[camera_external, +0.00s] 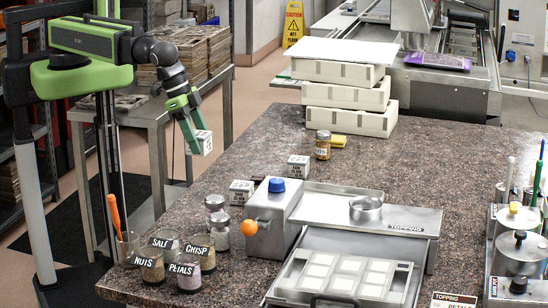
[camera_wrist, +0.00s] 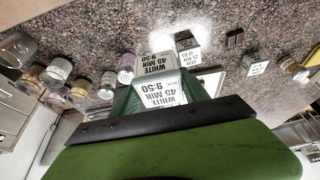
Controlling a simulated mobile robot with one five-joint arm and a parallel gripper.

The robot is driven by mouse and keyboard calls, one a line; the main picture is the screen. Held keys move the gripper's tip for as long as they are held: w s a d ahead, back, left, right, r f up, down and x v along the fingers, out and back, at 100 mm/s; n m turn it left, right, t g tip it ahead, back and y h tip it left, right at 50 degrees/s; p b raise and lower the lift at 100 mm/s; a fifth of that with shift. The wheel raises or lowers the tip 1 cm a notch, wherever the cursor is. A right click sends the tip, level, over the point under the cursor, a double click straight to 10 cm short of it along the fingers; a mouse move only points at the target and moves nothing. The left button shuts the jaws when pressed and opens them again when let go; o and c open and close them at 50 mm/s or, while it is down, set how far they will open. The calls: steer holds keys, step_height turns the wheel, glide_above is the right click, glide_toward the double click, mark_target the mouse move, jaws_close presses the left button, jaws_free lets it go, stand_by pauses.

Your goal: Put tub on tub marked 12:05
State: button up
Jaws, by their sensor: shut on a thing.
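My gripper (camera_external: 191,137) is shut on a white tub (camera_external: 203,142) and holds it in the air left of the counter's back edge. In the wrist view the held tub (camera_wrist: 160,92) shows labels reading WHITE 45 MIN 9:50. A tub with dark sides (camera_external: 241,192) stands on the counter, below and right of my gripper; in the wrist view this tub (camera_wrist: 188,50) has a small label that seems to read 12:05. Another white-topped tub (camera_external: 298,166) stands farther right, and also shows in the wrist view (camera_wrist: 257,68); its label is too small to read.
Jars labelled NUTS (camera_external: 149,266), SALT (camera_external: 168,243), PETALS (camera_external: 181,277) and CRISP (camera_external: 201,251) stand at the counter's left corner. A spice jar (camera_external: 323,145) and stacked white trays (camera_external: 348,95) stand behind.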

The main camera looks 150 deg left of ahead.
steer(key=b, duration=0.7)
glide_above(247, 185)
steer(key=d, duration=0.2)
steer(key=f, duration=0.4)
steer(key=s+f, duration=0.1)
steer(key=f, duration=0.2)
steer(key=shift+a, duration=0.5)
step_height(247, 185, down, 4)
steer(key=b, duration=0.4)
steer(key=shift+f, duration=0.25)
steer(key=shift+r, duration=0.25)
steer(key=shift+f, duration=0.15)
steer(key=o, duration=1.5)
steer(key=shift+c, duration=0.2)
